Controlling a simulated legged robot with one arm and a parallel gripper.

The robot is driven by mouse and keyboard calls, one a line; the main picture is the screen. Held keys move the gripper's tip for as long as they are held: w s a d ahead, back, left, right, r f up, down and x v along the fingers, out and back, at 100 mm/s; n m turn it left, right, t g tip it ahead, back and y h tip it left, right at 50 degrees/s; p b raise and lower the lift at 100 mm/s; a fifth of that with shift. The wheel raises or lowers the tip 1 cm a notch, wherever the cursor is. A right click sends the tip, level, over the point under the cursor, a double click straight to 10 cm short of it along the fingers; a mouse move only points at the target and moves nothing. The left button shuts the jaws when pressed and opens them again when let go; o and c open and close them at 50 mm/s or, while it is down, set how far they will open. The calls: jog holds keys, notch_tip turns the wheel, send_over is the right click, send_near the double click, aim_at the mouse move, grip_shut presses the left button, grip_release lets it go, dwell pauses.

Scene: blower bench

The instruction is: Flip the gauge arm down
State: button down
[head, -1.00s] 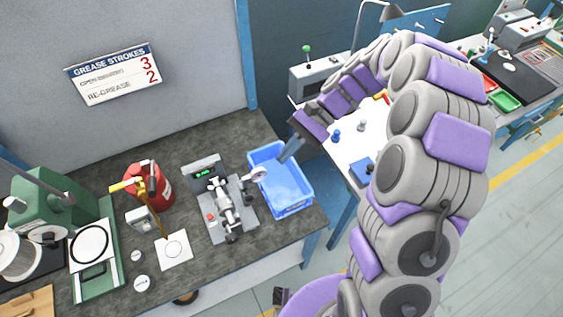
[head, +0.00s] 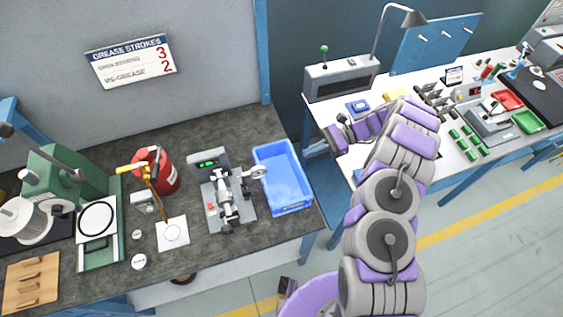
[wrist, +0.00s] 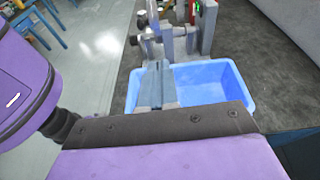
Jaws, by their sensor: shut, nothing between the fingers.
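The gauge fixture (head: 228,200) stands on the dark bench. It has a grey base, a metal shaft assembly and a box with a lit green display (head: 208,163). An arm with a round end (head: 258,171) sticks out at its right, raised near the blue bin; I take this as the gauge arm. In the wrist view part of the fixture (wrist: 180,35) shows at the top, beyond the bin. My gripper (head: 312,150) is right of the bin, apart from the fixture. In the wrist view its fingers (wrist: 157,84) are together and empty, seen against the bin.
The blue bin (head: 284,178) stands right of the fixture. A red grease can (head: 160,172), a green press (head: 60,180) and a wooden board (head: 31,283) are to the left. A white table (head: 400,85) with small parts lies behind and right of my arm.

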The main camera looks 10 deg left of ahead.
jog(key=r+x, duration=0.1)
jog(key=x, duration=1.1)
dwell(0.5)
jog(key=shift+s+m, duration=0.1)
jog(key=shift+m, duration=0.2)
